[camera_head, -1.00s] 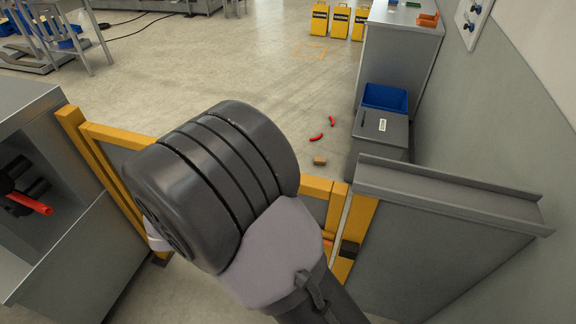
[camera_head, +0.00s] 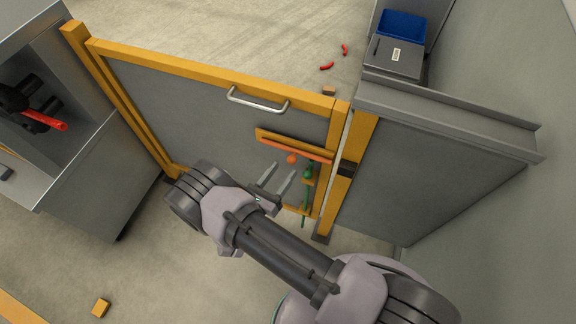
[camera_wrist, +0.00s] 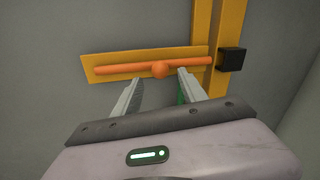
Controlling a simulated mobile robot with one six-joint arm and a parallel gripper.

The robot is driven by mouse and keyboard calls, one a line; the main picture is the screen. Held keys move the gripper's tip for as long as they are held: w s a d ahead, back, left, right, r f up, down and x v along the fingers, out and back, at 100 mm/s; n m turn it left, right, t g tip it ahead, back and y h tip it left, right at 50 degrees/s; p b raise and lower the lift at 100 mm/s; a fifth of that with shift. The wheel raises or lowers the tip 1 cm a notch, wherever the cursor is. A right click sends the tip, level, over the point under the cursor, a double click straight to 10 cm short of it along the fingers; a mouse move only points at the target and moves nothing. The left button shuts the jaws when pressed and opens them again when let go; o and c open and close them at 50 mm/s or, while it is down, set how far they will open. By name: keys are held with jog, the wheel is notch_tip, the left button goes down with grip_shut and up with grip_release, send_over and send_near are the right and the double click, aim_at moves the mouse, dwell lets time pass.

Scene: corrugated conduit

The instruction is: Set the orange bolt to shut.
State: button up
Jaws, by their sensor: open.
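The orange bolt (camera_head: 317,154) is a slim bar with a round knob (camera_head: 292,159), lying along a yellow backing plate on the gate. In the wrist view the bolt (camera_wrist: 115,68) runs left to right. Its right end reaches over the yellow gate frame and stops just short of a black block (camera_wrist: 232,60), which also shows in the head view (camera_head: 347,169). My gripper (camera_head: 284,171) is open and empty, its fingers pointing at the gate. In the wrist view the knob (camera_wrist: 160,69) appears between and just beyond the fingertips (camera_wrist: 160,77); contact is not visible.
A green upright bar with a knob (camera_head: 308,174) sits just right of my fingers, partly hidden in the wrist view. The gate has a metal handle (camera_head: 258,103) above. A grey cabinet (camera_head: 90,180) stands left, and a grey panel (camera_head: 440,170) right.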

aim_at(293, 156)
jog(key=shift+x, duration=1.9)
jog(key=shift+s, duration=0.1)
grip_shut()
